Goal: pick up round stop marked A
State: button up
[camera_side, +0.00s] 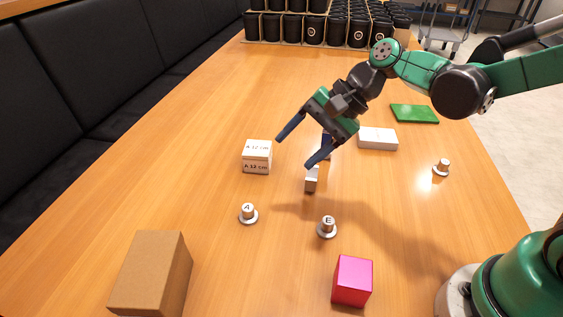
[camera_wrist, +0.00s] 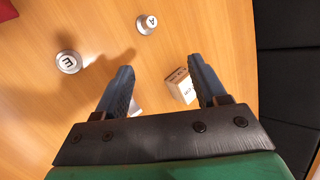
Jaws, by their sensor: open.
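The round stop marked A (camera_side: 248,214) is a silver disc with a raised knob. It stands upright on the wooden table, left of the middle in the side view. It also shows at the top of the wrist view (camera_wrist: 147,24). A similar stop marked E (camera_side: 327,227) stands to its right, and shows at the upper left of the wrist view (camera_wrist: 69,62). My gripper (camera_side: 292,152) is open and empty, above the table and farther back than both stops. Its two blue fingers also show in the wrist view (camera_wrist: 163,80).
A white box with printed labels (camera_side: 256,157) and a small grey-white block (camera_side: 312,179) are near my gripper. A cardboard box (camera_side: 152,273) and a pink block (camera_side: 352,280) stand in front. A third stop (camera_side: 442,168) and a white box (camera_side: 378,138) are right.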

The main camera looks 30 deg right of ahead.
aim_at(250, 206)
jog(key=w+a+f+m+g+y, duration=0.1)
jog(key=a+f+m+y, duration=0.1)
jog(key=f, duration=0.1)
jog(key=w+a+f+m+g+y, duration=0.1)
jog(key=a+f+m+y, duration=0.1)
jog(key=f+m, duration=0.1)
jog(key=a+f+m+g+y, duration=0.1)
jog(key=a+f+m+y, duration=0.1)
jog(key=f, duration=0.2)
jog(key=shift+w+f+m+y, duration=0.3)
jog(key=shift+w+y, duration=0.1)
jog(key=x, duration=0.5)
jog(key=shift+f, duration=0.15)
grip_shut()
